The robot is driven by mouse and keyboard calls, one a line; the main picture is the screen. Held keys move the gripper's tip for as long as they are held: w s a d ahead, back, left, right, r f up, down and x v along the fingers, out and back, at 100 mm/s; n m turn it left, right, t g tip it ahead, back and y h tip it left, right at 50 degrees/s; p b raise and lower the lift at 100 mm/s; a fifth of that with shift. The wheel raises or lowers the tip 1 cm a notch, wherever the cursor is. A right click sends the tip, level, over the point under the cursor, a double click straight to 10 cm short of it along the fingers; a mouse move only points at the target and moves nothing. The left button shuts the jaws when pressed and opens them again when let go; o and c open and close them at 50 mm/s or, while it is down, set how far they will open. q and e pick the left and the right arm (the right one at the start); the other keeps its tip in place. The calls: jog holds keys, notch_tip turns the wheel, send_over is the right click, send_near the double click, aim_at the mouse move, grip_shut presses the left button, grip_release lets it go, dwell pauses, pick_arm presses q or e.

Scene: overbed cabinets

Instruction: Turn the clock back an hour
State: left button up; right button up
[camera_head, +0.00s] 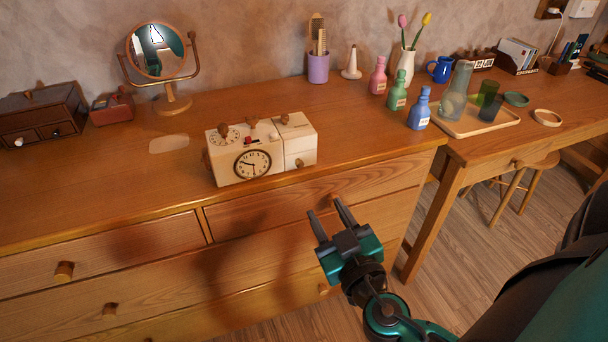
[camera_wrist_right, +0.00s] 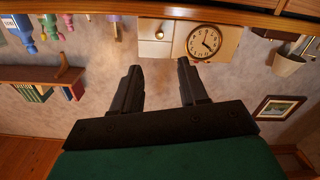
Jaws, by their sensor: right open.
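The clock (camera_head: 253,164) is a round dial with a dark rim on the front of a cream box (camera_head: 232,172), which stands near the front edge of the dresser top. Brown knobs, a small dial and a red part sit on top of the box. In the right wrist view the clock (camera_wrist_right: 204,42) appears upside down, beyond the fingertips. My right gripper (camera_head: 327,214) is open and empty, in front of the dresser, to the right of the clock and apart from it; it also shows in the right wrist view (camera_wrist_right: 158,70). My left gripper is not in view.
A tray (camera_head: 470,127) with glasses lies on the right-hand desk.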

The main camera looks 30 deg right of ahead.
aim_at(301, 166)
jog(key=p+x, duration=0.4)
jog(key=x, duration=0.7)
jog(key=shift+w+d+r, duration=0.1)
jog(key=shift+w+r, duration=0.05)
jog(key=shift+w, duration=0.2)
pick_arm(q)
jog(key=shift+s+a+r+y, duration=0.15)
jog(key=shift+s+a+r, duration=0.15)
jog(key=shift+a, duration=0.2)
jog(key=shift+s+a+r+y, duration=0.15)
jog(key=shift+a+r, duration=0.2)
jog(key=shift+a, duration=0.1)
pick_arm(e)
jog(key=shift+w, duration=0.4)
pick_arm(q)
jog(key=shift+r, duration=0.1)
pick_arm(e)
grip_shut()
